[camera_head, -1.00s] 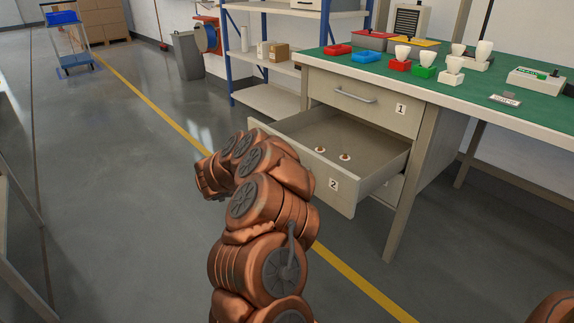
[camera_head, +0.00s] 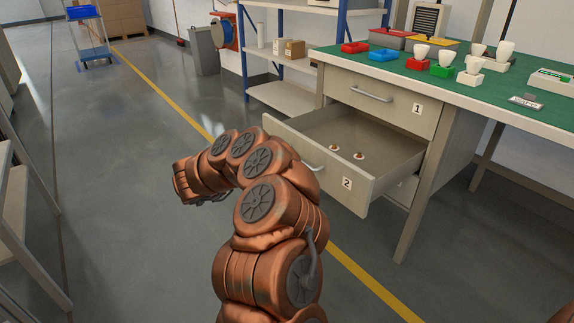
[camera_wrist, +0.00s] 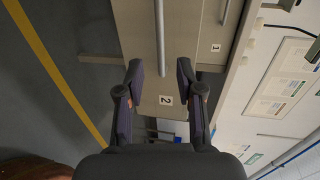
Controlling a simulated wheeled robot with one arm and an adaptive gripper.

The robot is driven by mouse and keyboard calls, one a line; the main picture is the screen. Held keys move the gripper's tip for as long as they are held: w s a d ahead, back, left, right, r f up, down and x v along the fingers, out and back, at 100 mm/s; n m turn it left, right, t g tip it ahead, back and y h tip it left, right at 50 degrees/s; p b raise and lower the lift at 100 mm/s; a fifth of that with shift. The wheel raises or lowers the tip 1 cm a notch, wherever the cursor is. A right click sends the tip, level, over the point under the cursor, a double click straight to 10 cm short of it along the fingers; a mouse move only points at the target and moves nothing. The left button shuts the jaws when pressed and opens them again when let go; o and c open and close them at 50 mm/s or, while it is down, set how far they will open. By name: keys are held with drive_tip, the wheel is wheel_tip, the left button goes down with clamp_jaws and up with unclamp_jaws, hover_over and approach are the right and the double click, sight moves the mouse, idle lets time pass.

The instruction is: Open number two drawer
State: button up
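The number two drawer (camera_head: 345,188) is pulled out under the bench, below the closed number one drawer (camera_head: 395,105). Its label 2 faces out, and two small round pieces (camera_head: 346,152) lie inside. Part of its handle (camera_head: 313,166) shows beside my arm. In the wrist view the number two front (camera_wrist: 180,60) and its bar handle (camera_wrist: 160,35) lie beyond my gripper (camera_wrist: 160,80). The fingers are spread apart with nothing between them, and the gripper appears clear of the handle. In the head view my arm bends left, and the gripper's fingers cannot be made out.
The green-topped bench (camera_head: 460,90) carries red, blue and green trays and white bulbs; its leg (camera_head: 425,190) stands right of the drawer. Shelving (camera_head: 285,97) stands behind. Open floor (camera_head: 120,150) lies left, with a frame (camera_head: 15,215) at the left edge.

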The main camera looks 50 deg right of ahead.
drive_tip(key=shift+v, duration=1.05)
